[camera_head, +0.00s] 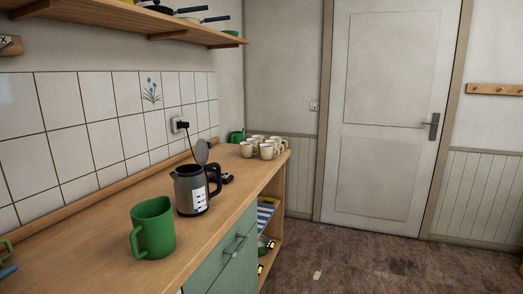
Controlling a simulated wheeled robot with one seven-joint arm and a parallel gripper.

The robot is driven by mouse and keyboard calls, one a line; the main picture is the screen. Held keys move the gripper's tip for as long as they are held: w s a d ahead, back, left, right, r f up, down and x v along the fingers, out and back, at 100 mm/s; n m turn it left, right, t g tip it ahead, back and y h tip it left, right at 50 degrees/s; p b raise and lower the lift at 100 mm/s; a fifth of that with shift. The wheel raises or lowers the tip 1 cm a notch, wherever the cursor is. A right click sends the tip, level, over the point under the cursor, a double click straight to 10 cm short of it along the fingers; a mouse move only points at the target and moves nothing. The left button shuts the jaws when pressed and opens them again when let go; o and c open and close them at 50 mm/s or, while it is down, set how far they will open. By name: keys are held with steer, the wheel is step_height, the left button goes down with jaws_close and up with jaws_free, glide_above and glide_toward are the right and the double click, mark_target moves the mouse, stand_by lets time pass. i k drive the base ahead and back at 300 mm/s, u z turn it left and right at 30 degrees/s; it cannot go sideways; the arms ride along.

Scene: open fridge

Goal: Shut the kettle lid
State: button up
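A dark grey kettle (189,191) with a pale striped level window stands upright on the wooden counter. Its lid (202,152) is raised, tilted up at the kettle's back right. The kettle's handle is on its right side, facing away from the green pitcher. My gripper is not in view.
A green pitcher (153,229) stands on the counter in front of the kettle. Several cream mugs (267,148) and a green mug (237,136) stand at the counter's far end. A wall socket with a plug (180,125) is behind the kettle. A shelf (140,22) hangs above. The floor (370,262) is mostly clear.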

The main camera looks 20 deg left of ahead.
mark_target(202, 149)
steer(key=z, duration=0.9)
steer(key=i, duration=3.65)
steer(key=u, duration=3.8)
